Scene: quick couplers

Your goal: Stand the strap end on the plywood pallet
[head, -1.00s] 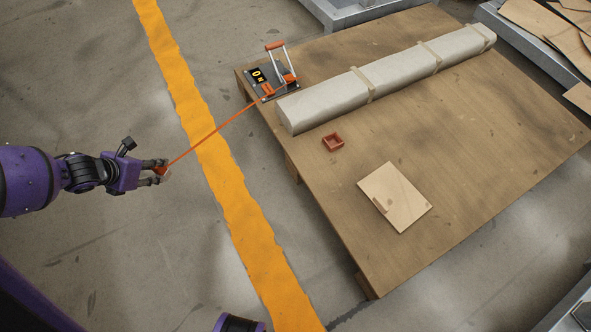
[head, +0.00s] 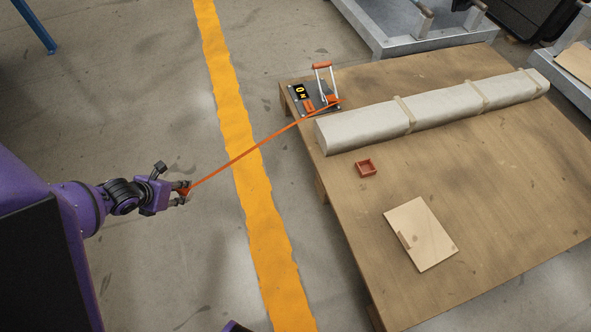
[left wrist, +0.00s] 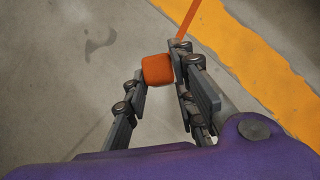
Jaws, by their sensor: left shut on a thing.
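My left gripper (head: 183,192) is shut on the orange strap end (left wrist: 158,69), over the floor left of the yellow line. In the head view the fingers cover most of the strap end. The orange strap (head: 262,143) runs taut from it, up and right across the line, to a ratchet device (head: 318,98) with an upright handle. The device sits on the far left corner of the plywood pallet (head: 370,230). My right gripper is not in view.
A long wrapped beam (head: 365,126) lies across the pallet's far part. A small red tray (head: 366,168) and a light board (head: 420,234) lie on the pallet. Grey metal frames (head: 420,28) stand behind it. The floor around the yellow line (head: 262,225) is clear.

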